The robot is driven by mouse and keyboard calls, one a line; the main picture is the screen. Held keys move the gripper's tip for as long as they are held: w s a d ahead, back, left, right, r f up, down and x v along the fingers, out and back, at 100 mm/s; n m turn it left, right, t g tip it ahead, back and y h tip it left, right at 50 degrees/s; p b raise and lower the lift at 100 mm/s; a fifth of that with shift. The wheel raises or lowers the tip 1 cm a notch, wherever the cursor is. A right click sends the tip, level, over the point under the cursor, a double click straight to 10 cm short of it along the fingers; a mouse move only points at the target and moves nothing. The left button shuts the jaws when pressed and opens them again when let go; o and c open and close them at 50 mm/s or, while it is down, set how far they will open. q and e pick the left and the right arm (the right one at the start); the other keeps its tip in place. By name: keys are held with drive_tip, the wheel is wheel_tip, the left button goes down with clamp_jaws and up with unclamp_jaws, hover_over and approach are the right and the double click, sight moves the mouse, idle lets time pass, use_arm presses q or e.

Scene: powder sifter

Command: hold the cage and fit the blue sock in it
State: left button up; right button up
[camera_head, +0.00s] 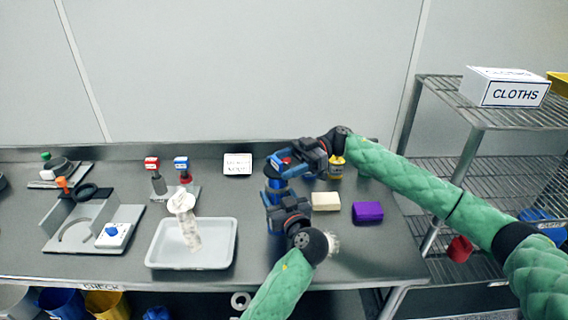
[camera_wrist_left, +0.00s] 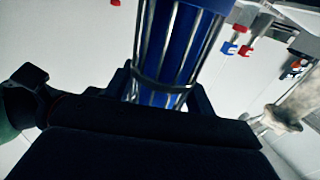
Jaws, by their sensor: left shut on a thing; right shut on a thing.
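The blue sock (camera_head: 275,184) stands upright between my two grippers; in the left wrist view (camera_wrist_left: 182,45) it shows as a deep blue tube behind metal bars. The wire cage (camera_wrist_left: 147,89) has long silver bars and a dark ring, and the blue sock is inside this stretch of it. My left gripper (camera_head: 272,198) is shut on the cage, its fingers on either side in the left wrist view (camera_wrist_left: 160,105). My right gripper (camera_head: 284,163) is above, shut on the blue sock near its top. The right fingers hide the top end, so I cannot tell how it is seated.
A white tray (camera_head: 160,259) with a pale sleeve-like part (camera_head: 190,232) in it is to the left. A grey fixture (camera_head: 75,222) is further left. A cream block (camera_head: 326,201), purple block (camera_head: 367,212) and yellow container (camera_head: 336,168) are close on the right. A wire shelf (camera_head: 500,115) stands far right.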

drive_tip(key=shift+f, duration=1.15)
drive_tip(key=shift+f, duration=0.45)
drive_tip(key=o, duration=1.1)
drive_tip(key=v, duration=1.2)
use_arm(q)
drive_tip(key=o, duration=1.1)
